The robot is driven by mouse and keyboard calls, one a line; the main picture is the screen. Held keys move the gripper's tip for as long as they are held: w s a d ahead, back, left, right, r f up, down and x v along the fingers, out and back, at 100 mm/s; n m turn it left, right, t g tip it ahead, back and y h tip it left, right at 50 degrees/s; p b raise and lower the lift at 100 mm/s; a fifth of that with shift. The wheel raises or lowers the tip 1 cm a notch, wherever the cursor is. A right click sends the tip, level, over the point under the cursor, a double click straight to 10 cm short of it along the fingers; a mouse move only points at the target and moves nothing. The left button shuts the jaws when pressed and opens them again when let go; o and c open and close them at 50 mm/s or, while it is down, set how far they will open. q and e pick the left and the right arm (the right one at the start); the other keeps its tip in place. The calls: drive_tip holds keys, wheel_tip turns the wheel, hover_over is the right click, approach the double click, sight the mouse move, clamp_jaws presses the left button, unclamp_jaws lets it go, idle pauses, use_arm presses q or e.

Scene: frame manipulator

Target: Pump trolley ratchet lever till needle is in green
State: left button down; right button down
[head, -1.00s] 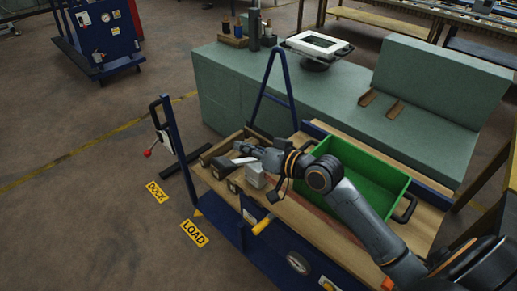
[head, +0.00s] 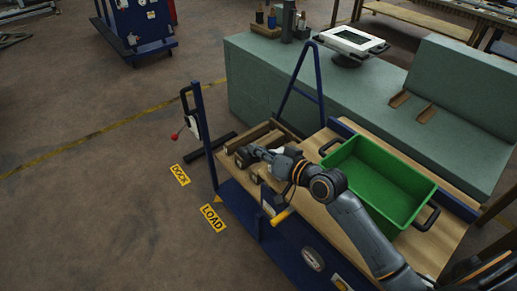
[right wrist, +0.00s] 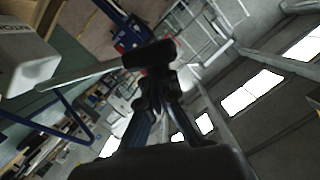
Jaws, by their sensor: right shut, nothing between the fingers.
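The blue trolley (head: 240,212) stands in the middle of the head view. My right gripper (head: 250,154) is shut and empty over the left end of the wooden deck. In the right wrist view its fingertips (right wrist: 158,88) are just below a dark cylindrical grip (right wrist: 148,53) on a pale bar (right wrist: 85,73), which may be the ratchet lever. Contact cannot be told. My left gripper is not in view.
A green bin (head: 385,185) stands on the trolley deck, right of my arm. A wooden tray (head: 273,130) lies beyond the gripper. A green-grey bench (head: 270,85) stands behind.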

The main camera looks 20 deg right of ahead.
drive_tip(key=shift+s+a+f+n, duration=0.15)
drive_tip(key=shift+a+f+n, duration=0.2)
drive_tip(key=shift+f, duration=0.15)
wheel_tip(320, 180, down, 14)
drive_tip(key=s+a+n+t+h+b, duration=0.1)
drive_tip(key=a+n+h+b, duration=0.1)
drive_tip(key=n, duration=0.5)
drive_tip(key=shift+a+h+b, duration=0.35)
drive_tip(key=shift+a+h, duration=0.1)
drive_tip(key=shift+h, duration=0.15)
drive_tip(key=shift+s+f+n, duration=0.1)
drive_tip(key=shift+n, duration=0.15)
